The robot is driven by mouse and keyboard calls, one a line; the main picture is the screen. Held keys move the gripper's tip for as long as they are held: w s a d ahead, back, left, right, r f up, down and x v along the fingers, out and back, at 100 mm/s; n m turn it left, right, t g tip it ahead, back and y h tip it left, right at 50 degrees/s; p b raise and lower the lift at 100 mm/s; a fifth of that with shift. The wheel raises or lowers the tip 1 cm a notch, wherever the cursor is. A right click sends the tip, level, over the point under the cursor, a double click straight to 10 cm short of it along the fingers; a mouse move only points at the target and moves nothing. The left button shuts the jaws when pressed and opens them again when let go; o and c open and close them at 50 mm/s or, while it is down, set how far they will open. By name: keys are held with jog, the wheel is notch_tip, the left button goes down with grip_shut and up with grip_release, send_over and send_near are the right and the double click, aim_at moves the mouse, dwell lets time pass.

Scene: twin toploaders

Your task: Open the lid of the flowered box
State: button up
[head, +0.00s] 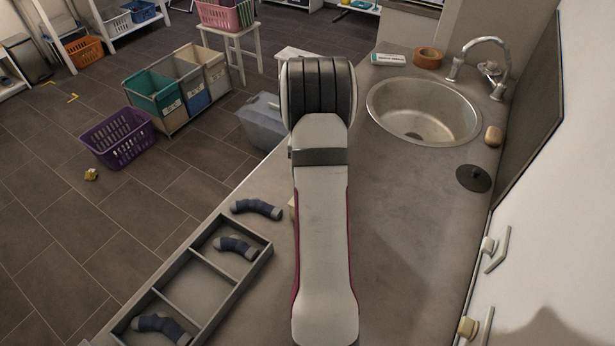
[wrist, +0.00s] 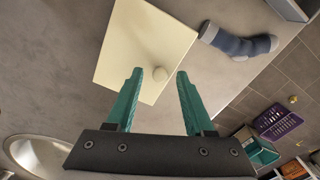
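In the wrist view a cream square lid (wrist: 135,45) with a small round knob (wrist: 159,75) is seen from above. No flowers show on it, and the sides of the box below are hidden. My gripper (wrist: 160,74) has two green fingers spread apart with nothing held. In the picture the knob lies between the fingertips; I cannot tell how far the tips are above the lid. In the head view my arm hides most of the box; only a small cream edge (head: 292,208) shows left of the arm.
A grey-blue sock (head: 256,209) lies on the counter beside the box. A divided tray (head: 196,281) holding more socks is at the counter's left edge. A sink (head: 424,108) and a dark round disc (head: 473,178) are to the right. Bare counter lies right of my arm.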

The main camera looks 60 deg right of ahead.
grip_shut()
dwell(1.3)
